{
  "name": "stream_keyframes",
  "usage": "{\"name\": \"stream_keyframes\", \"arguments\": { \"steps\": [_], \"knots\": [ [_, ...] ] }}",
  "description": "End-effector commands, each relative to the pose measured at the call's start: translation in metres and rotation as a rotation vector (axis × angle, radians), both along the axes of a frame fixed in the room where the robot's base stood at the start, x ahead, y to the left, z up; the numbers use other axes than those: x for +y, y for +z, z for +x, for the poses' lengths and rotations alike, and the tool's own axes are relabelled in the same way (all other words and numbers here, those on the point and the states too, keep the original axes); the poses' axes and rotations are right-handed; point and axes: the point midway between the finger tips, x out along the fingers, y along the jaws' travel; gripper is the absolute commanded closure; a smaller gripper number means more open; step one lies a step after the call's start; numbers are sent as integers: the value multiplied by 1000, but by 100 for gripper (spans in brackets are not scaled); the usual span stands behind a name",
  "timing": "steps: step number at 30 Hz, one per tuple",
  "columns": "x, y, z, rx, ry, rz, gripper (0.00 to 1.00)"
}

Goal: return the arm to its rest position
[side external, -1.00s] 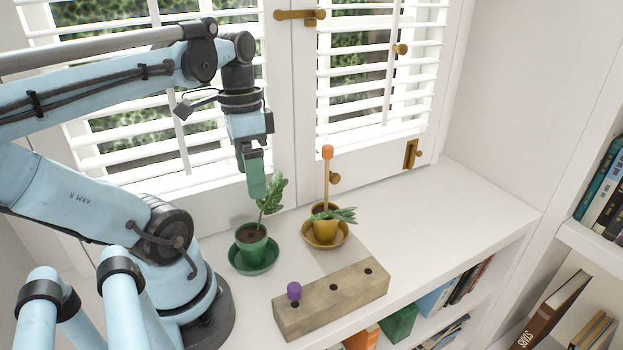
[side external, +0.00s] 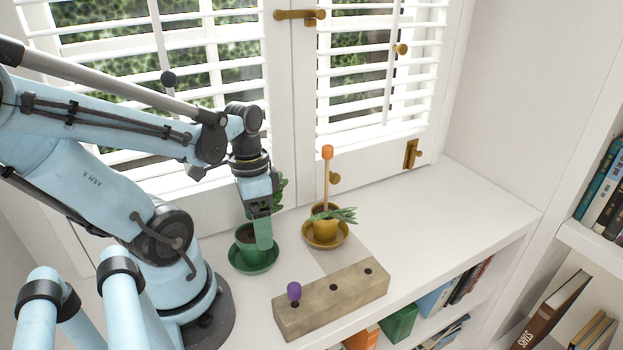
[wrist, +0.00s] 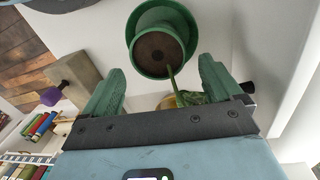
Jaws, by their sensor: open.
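My gripper (side external: 263,232) has green fingers and points down in front of the green pot (side external: 244,256) in the side view. In the wrist view my gripper (wrist: 160,82) is open, its two fingers wide apart with nothing held between them. The green pot (wrist: 165,68), with dark soil, shows beyond the fingers, and its plant's leaves (wrist: 192,98) reach toward the right finger. In the side view the plant is partly hidden behind my gripper. I cannot tell whether a finger touches the pot or plant.
A yellow pot (side external: 325,231) with an orange-tipped stick (side external: 327,154) stands to the right. A wooden block (side external: 318,306) with holes and a purple-knobbed peg (side external: 294,291) lies in front. Window blinds (side external: 220,60) are behind. The shelf top (side external: 440,215) is clear at right.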

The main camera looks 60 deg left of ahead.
Motion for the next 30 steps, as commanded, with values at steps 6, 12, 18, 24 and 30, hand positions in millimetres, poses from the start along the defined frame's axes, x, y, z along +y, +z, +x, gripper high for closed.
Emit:
{"name": "stream_keyframes", "arguments": {
  "steps": [6,12,18,24,30],
  "knots": [
    [-2,-14,0,0,-1,0,8],
    [-2,-4,-1,0,-1,-1,8],
    [-2,10,-1,0,-1,-1,8],
    [-14,28,6,2,30,2,8],
    [-33,45,13,1,90,7,8]
  ]
}}
